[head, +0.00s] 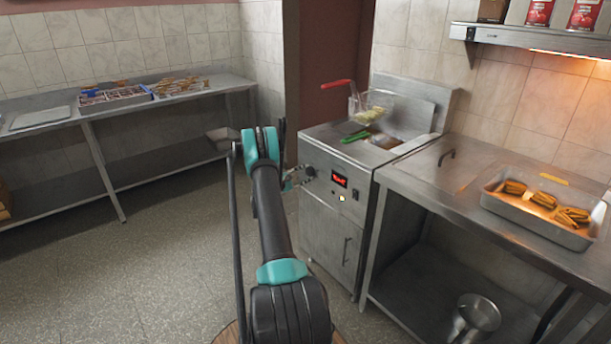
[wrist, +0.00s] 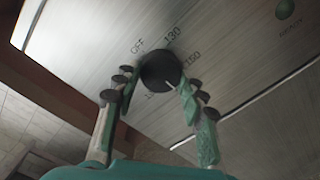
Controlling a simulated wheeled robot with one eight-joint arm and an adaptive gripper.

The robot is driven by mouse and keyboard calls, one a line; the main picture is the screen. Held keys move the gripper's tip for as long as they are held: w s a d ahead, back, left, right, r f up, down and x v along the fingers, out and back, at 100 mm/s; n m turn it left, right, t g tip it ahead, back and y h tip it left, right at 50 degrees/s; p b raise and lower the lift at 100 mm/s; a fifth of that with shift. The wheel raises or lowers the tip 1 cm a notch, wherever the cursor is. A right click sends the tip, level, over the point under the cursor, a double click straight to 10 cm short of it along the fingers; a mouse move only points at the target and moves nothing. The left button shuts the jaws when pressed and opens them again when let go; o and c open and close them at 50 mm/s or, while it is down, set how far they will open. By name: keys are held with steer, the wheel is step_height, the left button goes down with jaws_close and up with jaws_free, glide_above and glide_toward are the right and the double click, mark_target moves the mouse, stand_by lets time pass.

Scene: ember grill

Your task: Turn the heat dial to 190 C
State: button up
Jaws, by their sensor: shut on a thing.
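The heat dial (wrist: 160,70) is a round black knob on the fryer's steel front panel. Its pale pointer mark faces down and right in the wrist view. Printed marks around it include OFF, 130 and what looks like 160; a mark below the knob is partly hidden, so I cannot read the exact setting. My gripper (wrist: 158,88) is shut on the dial, one finger on each side. In the head view the dial (head: 309,171) sits left of the red-lit display (head: 339,180), with my gripper (head: 298,179) against it from the left.
The fryer (head: 330,222) holds a red-handled basket (head: 370,103) and green-handled tongs (head: 354,137). A steel counter at right bears a tray of food (head: 535,232). A worktable with trays (head: 110,103) stands at back left. The floor at left is clear.

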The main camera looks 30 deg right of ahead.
steer(key=m, duration=0.6)
steer(key=shift+m, duration=0.3)
steer(key=m, duration=0.6)
steer(key=shift+r, duration=0.1)
stand_by(0.3)
steer(key=o, duration=1.2)
steer(key=shift+c, duration=0.2)
steer(key=a, duration=1.2)
steer(key=shift+s, duration=0.45)
